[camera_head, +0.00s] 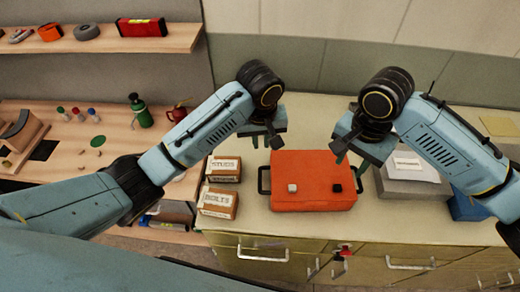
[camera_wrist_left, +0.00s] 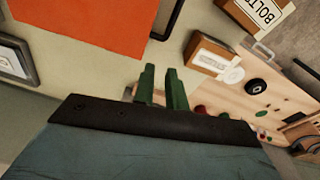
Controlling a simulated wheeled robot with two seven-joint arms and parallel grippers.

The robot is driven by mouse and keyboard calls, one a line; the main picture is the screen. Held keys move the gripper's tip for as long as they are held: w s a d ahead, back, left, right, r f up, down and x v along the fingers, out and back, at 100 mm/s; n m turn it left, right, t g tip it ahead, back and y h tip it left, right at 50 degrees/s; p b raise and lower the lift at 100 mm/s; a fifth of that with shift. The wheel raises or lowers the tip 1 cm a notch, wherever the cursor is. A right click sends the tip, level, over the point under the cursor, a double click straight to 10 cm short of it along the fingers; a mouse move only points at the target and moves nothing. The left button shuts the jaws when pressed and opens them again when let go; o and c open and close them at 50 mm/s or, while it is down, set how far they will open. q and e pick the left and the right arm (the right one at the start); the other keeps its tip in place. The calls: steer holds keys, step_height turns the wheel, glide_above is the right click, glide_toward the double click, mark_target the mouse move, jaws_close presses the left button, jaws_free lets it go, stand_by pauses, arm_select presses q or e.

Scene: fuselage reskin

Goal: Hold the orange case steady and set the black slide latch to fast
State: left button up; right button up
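The orange case (camera_head: 313,200) lies flat on the cabinet top, with a black handle on each side. On its upper face are a white slide latch (camera_head: 292,187) at left and a black slide latch (camera_head: 337,188) at right. The case also shows at the upper left of the left wrist view (camera_wrist_left: 80,25); no latch shows there. My left gripper (camera_head: 263,142) is open and empty above the area behind the case's left corner; its green fingers (camera_wrist_left: 162,88) have a gap between them. My right gripper (camera_head: 352,160) is open and empty above the case's right rear corner.
Cardboard boxes labelled STUDS (camera_head: 223,170) and BOLTS (camera_head: 217,202) stand left of the case. A grey box (camera_head: 412,183) with a paper on top and a blue bin (camera_head: 466,206) are at right. A wooden bench (camera_head: 70,145) with small items is further left.

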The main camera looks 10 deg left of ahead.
mark_target(260, 179)
arm_select(q)
steer(key=shift+m+g, duration=0.7)
steer(key=shift+m, duration=0.1)
steer(key=s+f, duration=0.1)
steer(key=f, duration=0.3)
steer(key=s+f, duration=0.1)
steer(key=f, duration=0.3)
steer(key=s+f, duration=0.1)
steer(key=f, duration=0.4)
steer(key=shift+s+d, duration=0.3)
steer(key=shift+s, duration=0.1)
steer(key=shift+c, duration=0.4)
steer(key=shift+r, duration=0.1)
jaws_close()
